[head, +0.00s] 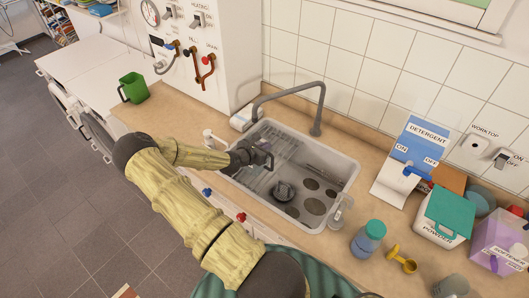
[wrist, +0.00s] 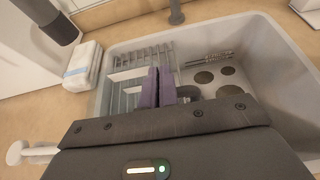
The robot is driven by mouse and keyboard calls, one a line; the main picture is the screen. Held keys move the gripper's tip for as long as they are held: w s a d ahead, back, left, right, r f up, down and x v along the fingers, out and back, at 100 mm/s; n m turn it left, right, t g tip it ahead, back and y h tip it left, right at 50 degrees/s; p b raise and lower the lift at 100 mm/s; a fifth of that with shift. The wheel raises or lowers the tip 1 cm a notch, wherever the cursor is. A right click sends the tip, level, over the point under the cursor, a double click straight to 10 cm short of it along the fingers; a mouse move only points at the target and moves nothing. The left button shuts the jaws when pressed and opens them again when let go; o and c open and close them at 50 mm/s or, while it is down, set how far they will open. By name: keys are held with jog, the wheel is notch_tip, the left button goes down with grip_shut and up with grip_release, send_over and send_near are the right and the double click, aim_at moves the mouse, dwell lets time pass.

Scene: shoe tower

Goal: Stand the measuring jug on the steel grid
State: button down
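A green jug with a side handle (head: 133,88) stands upright on the counter left of the sink, in the head view. It is the clearest jug-shaped thing, but I cannot make out measuring marks. The steel grid (head: 264,176) lies in the left part of the sink; its bars also show in the wrist view (wrist: 135,75). My gripper (head: 267,158) is over the sink's left part, above the grid and well apart from the green jug. In the wrist view its two purple fingers (wrist: 159,86) are close together, with nothing visible between them. My gripper's body hides part of the grid.
The sink (head: 347,170) has a tall tap (head: 318,110) behind it. A round dark object (head: 284,190) lies inside. A clear container (head: 341,210) stands by its right corner.

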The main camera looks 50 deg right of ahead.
jog(key=shift+f+b, duration=0.6)
jog(key=shift+f, duration=0.9)
jog(key=shift+f, duration=0.2)
jog(key=c, duration=1.7)
grip_release()
jog(key=shift+r, duration=0.1)
